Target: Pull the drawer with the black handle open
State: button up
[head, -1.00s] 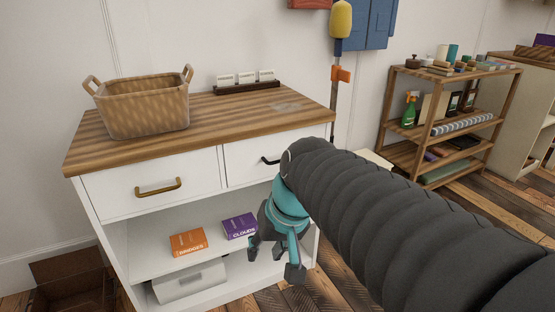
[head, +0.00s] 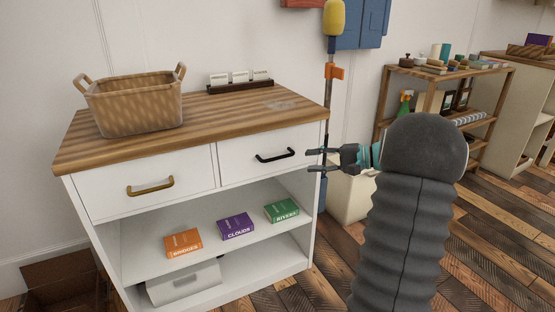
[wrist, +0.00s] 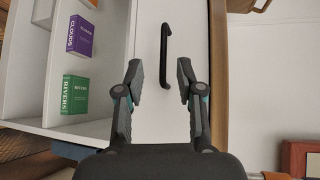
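The white cabinet has two drawers side by side under a striped wooden top. The right drawer (head: 240,165) has a black handle (head: 275,155) and is closed. The left drawer (head: 110,198) has a brass handle (head: 150,186) and is also closed. My gripper (head: 308,160) is at the cabinet's right front corner, to the right of the black handle and apart from it. In the wrist view my gripper (wrist: 160,78) is open and empty. There the black handle (wrist: 165,42) lies ahead of the fingertips, roughly in line with the gap between them.
A wicker basket (head: 134,105) and a card holder (head: 240,86) stand on the cabinet top. Orange (head: 183,243), purple (head: 236,227) and green (head: 281,211) boxes lie on the open shelf below the drawers. Open plank floor (head: 320,270) lies in front and to the right.

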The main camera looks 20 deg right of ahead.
aim_at(282, 158)
jog(key=shift+t, duration=0.5)
jog(key=x, duration=0.4)
jog(key=w+d+x, duration=0.1)
jog(key=x, duration=0.6)
jog(key=shift+w+d+f+p, duration=0.1)
jog(key=shift+w+f+p, duration=0.25)
jog(key=shift+w, duration=0.25)
grip_shut()
